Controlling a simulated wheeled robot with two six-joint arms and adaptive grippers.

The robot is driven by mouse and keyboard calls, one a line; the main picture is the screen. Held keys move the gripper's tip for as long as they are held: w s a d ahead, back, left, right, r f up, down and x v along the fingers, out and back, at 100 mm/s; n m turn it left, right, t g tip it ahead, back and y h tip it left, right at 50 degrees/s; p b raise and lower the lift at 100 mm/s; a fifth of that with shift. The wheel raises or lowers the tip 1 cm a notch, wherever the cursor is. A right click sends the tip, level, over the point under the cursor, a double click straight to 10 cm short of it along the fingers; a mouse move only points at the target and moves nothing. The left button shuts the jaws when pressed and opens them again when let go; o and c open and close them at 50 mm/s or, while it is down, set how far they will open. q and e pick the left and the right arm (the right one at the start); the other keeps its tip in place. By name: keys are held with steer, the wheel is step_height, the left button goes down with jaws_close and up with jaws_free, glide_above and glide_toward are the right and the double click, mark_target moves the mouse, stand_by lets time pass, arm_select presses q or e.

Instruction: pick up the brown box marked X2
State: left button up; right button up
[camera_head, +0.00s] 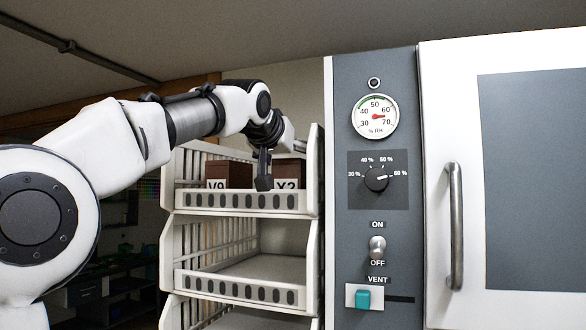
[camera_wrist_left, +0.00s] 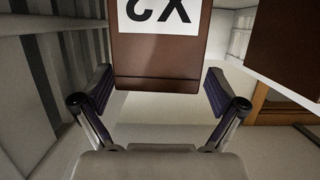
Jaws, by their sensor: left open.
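The brown box marked X2 (camera_head: 291,170) stands in the top tier of a white rack, at its right side. In the head view my left gripper (camera_head: 264,174) hangs in front of its left part. In the left wrist view the X2 box (camera_wrist_left: 160,58) appears with its white label upside down. The open fingers of my left gripper (camera_wrist_left: 159,88) stand on either side of the box's near edge. My right gripper is not in view.
A second brown box marked V9 (camera_head: 228,174) stands left of X2. The white rack (camera_head: 240,201) has a slotted front lip and close side walls. Right of it stands a grey control panel (camera_head: 343,120) with a dial, and a white door with a handle (camera_head: 456,225).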

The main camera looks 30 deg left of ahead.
arm_select(q)
steer(key=x, duration=0.3)
steer(key=shift+a+f, duration=0.1)
steer(key=shift+f, duration=0.05)
steer(key=shift+s+r, duration=0.25)
steer(key=shift+s, duration=0.15)
steer(key=c, duration=1.2)
steer(key=shift+c, duration=1.1)
steer(key=shift+w+f, duration=0.1)
steer(key=shift+c, duration=0.2)
